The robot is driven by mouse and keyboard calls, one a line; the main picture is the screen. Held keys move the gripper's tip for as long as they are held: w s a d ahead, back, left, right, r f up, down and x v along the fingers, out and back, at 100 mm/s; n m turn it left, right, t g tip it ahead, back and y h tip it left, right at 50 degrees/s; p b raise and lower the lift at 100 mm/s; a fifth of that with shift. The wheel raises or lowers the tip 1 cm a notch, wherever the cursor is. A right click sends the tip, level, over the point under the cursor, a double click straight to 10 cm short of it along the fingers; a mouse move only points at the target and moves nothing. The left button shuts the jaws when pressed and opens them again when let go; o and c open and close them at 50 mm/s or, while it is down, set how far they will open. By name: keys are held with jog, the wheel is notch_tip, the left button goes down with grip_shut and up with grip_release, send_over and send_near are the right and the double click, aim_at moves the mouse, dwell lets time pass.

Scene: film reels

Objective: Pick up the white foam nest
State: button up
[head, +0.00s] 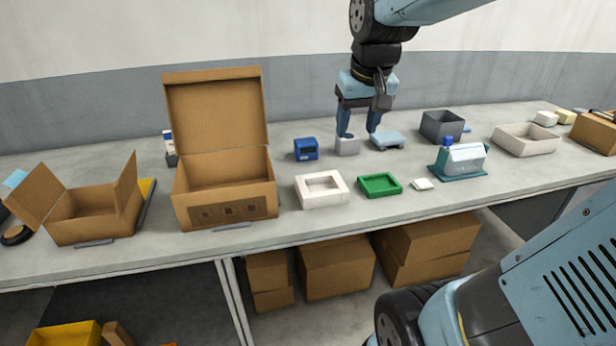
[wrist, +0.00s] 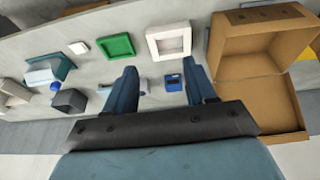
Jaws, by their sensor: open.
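The white foam nest (head: 322,202) is a square white frame with a recessed middle. It lies flat near the front of the table, right of the large open cardboard box. It also shows in the wrist view (wrist: 152,43), at the top just beyond the fingertips. My gripper (head: 359,133) is open, pointing down toward the back of the table, behind and to the right of the nest. In the wrist view my gripper's fingers (wrist: 160,68) are apart, with nothing held between them. A small grey block (head: 347,147) is beneath the gripper.
A green tray (head: 380,193) lies right of the nest, and the large open cardboard box (head: 224,205) stands left with its lid up. A blue device (head: 306,149) is behind the nest. A flat blue-grey item (head: 387,141) and dark grey bin (head: 441,126) are near the gripper.

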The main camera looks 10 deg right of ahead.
jog(key=w+d+f+g, duration=0.2)
jog(key=w+f, duration=0.3)
jog(key=w, duration=0.6)
jog(key=g, duration=0.2)
send_near(339, 181)
notch_tip(339, 181, down, 9)
jog(key=shift+d+r, duration=0.15)
jog(key=shift+c, duration=0.2)
grip_shut()
